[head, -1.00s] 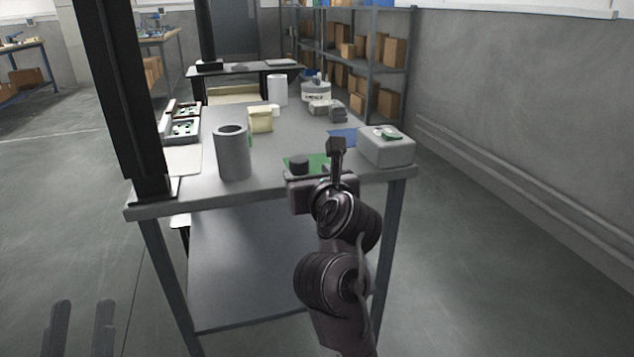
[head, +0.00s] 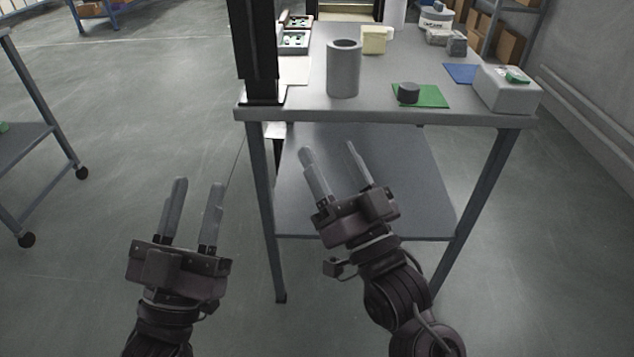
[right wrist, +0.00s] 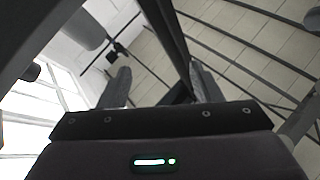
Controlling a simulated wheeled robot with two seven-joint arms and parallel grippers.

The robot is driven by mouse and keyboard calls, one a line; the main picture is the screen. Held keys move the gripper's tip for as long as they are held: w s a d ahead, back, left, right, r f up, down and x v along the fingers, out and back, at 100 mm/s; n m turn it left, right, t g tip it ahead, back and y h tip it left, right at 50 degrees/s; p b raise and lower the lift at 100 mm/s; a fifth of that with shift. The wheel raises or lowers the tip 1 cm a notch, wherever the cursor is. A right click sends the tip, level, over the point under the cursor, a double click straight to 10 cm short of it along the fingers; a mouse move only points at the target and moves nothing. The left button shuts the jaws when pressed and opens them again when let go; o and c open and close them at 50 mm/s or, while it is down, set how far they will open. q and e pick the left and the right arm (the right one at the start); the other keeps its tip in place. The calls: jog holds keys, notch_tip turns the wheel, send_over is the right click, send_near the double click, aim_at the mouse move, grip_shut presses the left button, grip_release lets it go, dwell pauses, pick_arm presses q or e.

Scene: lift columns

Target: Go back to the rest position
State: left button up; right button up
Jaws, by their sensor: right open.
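My left gripper (head: 194,217) is at the lower left of the head view, over the floor, with its two fingers apart and nothing between them. My right gripper (head: 328,168) is in front of the table's near edge, with its fingers apart and empty. It also shows in the right wrist view (right wrist: 160,88), with no object between the fingers. Both grippers are clear of the table (head: 380,116) and touch nothing that I can see.
On the table stand a grey cylinder (head: 343,70), a dark round piece (head: 408,93) on a green mat (head: 433,97), and a pale box (head: 507,92). A dark post (head: 254,50) rises at the table's left corner. A wheeled cart (head: 22,150) stands far left. Floor between is clear.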

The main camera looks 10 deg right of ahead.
jog(key=s+a+n+y, duration=0.1)
jog(key=s+n, duration=0.1)
jog(key=s+a+n+y, duration=0.2)
jog(key=n, duration=0.1)
jog(key=shift+f+n, duration=0.1)
jog(key=shift+n, duration=0.2)
jog(key=shift+w, duration=0.1)
